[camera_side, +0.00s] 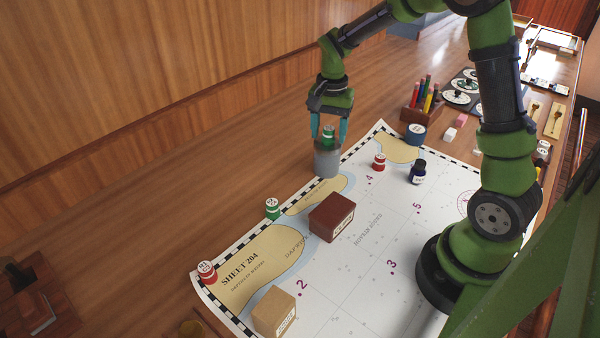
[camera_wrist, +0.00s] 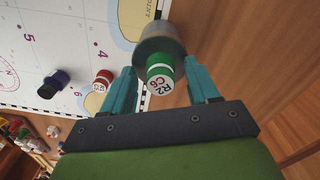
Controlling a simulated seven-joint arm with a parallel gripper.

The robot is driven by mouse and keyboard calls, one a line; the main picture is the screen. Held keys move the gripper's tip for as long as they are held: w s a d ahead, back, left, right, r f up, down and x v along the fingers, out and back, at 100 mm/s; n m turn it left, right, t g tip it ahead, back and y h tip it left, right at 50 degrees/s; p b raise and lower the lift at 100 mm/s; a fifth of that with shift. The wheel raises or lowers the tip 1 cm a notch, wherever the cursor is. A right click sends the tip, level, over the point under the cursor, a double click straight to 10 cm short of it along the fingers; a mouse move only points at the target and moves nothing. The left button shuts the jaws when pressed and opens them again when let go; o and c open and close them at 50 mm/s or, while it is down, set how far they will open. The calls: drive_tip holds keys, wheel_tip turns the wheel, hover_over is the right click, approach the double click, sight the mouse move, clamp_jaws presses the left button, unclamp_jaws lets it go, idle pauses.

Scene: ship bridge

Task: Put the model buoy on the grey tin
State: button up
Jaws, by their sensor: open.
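A green model buoy (camera_side: 328,132) with a white band and a white lettered top stands on the grey tin (camera_side: 327,162) and looks upright. It also shows in the wrist view (camera_wrist: 160,68), with the grey tin (camera_wrist: 160,40) beyond it. My gripper (camera_side: 329,134) is open, pointing down, with one teal finger on each side of the buoy. In the wrist view my gripper (camera_wrist: 161,72) shows a gap between each finger and the buoy. The buoy's contact with the tin is partly hidden in the wrist view.
The chart (camera_side: 375,225) carries a dark red box (camera_side: 332,217), a tan box (camera_side: 274,312), an ink bottle (camera_side: 417,172) and a red buoy (camera_side: 379,162). Another green buoy (camera_side: 272,208) and red buoy (camera_side: 207,272) stand near its left edge. A pencil holder (camera_side: 420,113) is behind.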

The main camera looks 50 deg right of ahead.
sight(329, 128)
wheel_tip(329, 128, up, 12)
drive_tip(key=f, duration=0.1)
drive_tip(key=s+a+r+n+t+y, duration=0.2)
drive_tip(key=s+a+n+t, duration=0.5)
drive_tip(key=s+a, duration=0.5)
drive_tip(key=s+r+n, duration=0.1)
drive_tip(key=s+n, duration=0.1)
drive_tip(key=s, duration=0.2)
drive_tip(key=shift+a+r+n, duration=0.15)
drive_tip(key=shift+r+n, duration=0.05)
drive_tip(key=shift+n, duration=0.1)
